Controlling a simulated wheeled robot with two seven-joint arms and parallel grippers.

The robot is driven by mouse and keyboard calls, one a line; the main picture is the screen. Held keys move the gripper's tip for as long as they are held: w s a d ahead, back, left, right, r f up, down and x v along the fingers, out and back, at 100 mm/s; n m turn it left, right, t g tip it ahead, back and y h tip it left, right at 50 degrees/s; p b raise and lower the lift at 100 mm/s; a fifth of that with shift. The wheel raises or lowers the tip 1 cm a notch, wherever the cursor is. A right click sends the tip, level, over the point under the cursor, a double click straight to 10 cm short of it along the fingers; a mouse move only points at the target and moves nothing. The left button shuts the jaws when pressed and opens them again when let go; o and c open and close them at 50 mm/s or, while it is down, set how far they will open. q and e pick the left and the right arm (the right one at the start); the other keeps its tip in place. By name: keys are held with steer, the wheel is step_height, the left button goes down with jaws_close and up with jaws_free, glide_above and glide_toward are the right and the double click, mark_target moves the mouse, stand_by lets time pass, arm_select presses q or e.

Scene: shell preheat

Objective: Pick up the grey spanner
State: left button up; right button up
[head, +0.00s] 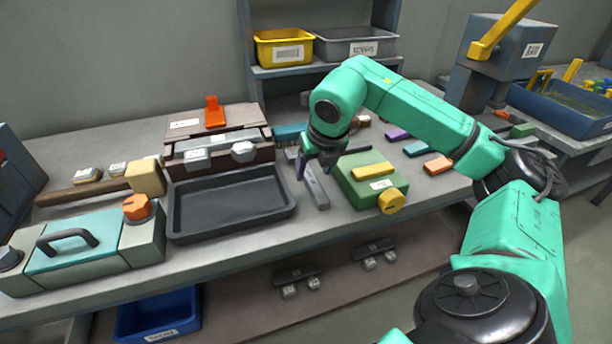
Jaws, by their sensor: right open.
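A long grey bar (317,191), which looks like the grey spanner, lies on the bench between the dark tray and the green box. Its far end is partly hidden by my right gripper. My right gripper (316,169) points down over that far end, with its dark fingers apart. I cannot tell whether the fingers touch the bar or stand around it. My left gripper is not in view.
A dark empty tray (183,229) is left of the bar, and a green box (360,167) with a yellow knob (391,203) is close on its right. A teal-lidded case (75,262) stands at the front left. Small coloured blocks lie behind the green box.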

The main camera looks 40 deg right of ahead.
mark_target(313, 181)
steer(key=x, duration=0.4)
steer(key=shift+d+f, duration=0.25)
steer(key=shift+f, duration=0.1)
jaws_close()
steer(key=shift+r, duration=0.1)
stand_by(0.8)
